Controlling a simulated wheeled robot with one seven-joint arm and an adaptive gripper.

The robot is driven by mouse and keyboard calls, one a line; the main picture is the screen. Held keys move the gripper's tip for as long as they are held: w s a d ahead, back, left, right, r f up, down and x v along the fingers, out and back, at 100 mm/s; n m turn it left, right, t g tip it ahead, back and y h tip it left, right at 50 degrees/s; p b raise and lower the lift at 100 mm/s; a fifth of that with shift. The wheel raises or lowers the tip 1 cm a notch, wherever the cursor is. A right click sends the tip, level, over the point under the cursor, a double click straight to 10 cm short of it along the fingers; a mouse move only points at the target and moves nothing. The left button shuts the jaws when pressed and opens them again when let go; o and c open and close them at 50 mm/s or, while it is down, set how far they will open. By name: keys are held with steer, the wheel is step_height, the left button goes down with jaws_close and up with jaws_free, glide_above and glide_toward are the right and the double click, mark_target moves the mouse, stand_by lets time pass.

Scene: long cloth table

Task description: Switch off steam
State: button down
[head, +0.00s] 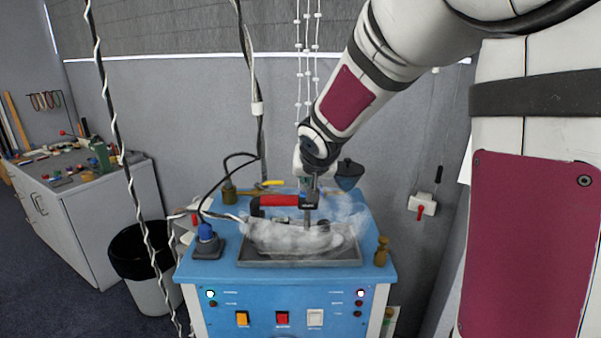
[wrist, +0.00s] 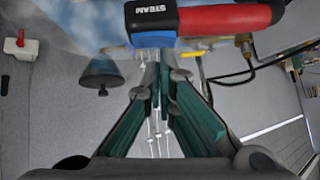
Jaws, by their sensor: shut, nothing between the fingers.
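A red handle (head: 278,201) lies level above the tray on the blue machine. In the wrist view the red handle (wrist: 225,20) joins a black block marked STEAM (wrist: 152,14) with a blue underside (wrist: 152,38). White steam (head: 290,237) drifts over the tray and partly veils what lies there.
The blue machine (head: 225,270) has yellow (head: 242,319), red (head: 282,319) and white (head: 315,318) switches in front. A blue-topped plug (head: 206,238) and cables stand left, a brass fitting (head: 381,250) right.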

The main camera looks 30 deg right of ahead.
steer(key=shift+f, duration=0.1)
stand_by(0.3)
steer(key=shift+w+a+f+b, duration=0.2)
steer(key=shift+f+b, duration=0.25)
steer(key=shift+b, duration=0.45)
steer(key=shift+s+r, duration=0.1)
steer(key=shift+s+d, duration=0.15)
steer(key=shift+d+p, duration=0.1)
steer(key=shift+p, duration=0.3)
steer(key=shift+s+d+p, duration=0.35)
steer(key=shift+d+p, duration=0.05)
steer(key=shift+d, duration=0.15)
steer(key=w+r+p+v, duration=0.1)
steer(key=v, duration=0.5)
steer(key=w+d+r+p+v, duration=0.1)
steer(key=v, duration=0.6)
